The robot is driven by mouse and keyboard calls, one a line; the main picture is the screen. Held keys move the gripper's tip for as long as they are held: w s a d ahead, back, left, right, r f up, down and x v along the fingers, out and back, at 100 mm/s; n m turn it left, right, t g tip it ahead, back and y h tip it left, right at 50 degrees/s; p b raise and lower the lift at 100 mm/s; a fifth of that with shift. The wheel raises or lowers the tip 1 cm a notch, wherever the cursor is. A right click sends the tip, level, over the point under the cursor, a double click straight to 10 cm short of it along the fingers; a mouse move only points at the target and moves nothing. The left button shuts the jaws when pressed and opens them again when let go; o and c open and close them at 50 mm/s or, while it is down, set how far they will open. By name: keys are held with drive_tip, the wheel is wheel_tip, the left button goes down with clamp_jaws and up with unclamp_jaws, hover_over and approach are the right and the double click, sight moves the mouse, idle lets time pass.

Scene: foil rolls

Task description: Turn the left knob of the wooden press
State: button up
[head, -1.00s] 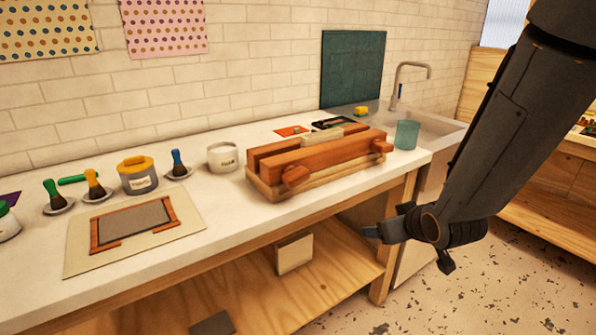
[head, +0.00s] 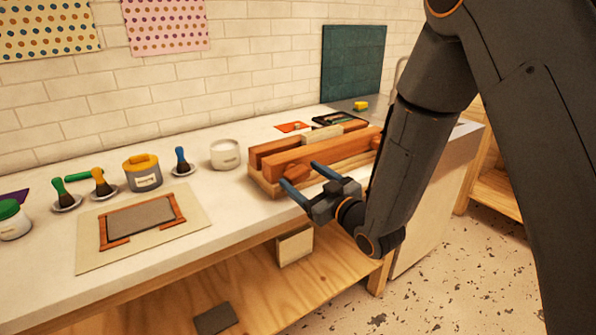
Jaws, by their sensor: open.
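The wooden press (head: 325,152) stands on the white counter, a reddish-brown block with a long bar on a lighter base. Its left knob (head: 297,172) sits on the front face near the left end. My gripper (head: 299,174) is open in front of the press, its two blue-grey fingers pointing at the left knob, one on each side of it in the picture. I cannot tell whether the fingers touch the knob. The right end of the press and its right knob are hidden behind my arm.
A white jar (head: 225,154) stands left of the press. Further left are a yellow-lidded pot (head: 143,174), brushes on small dishes and a framed screen (head: 142,218) on a board. The counter between the board and the press is clear. A yellow sponge (head: 360,106) lies behind.

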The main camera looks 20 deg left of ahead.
drive_tip(key=shift+x, duration=1.4)
drive_tip(key=c, duration=1.1)
drive_tip(key=shift+o, duration=0.2)
drive_tip(key=shift+w+d+m+b, duration=0.15)
drive_tip(key=shift+m+b, duration=0.15)
drive_tip(key=shift+m, duration=1.7)
drive_tip(key=o, duration=1.1)
drive_tip(key=shift+c, duration=0.2)
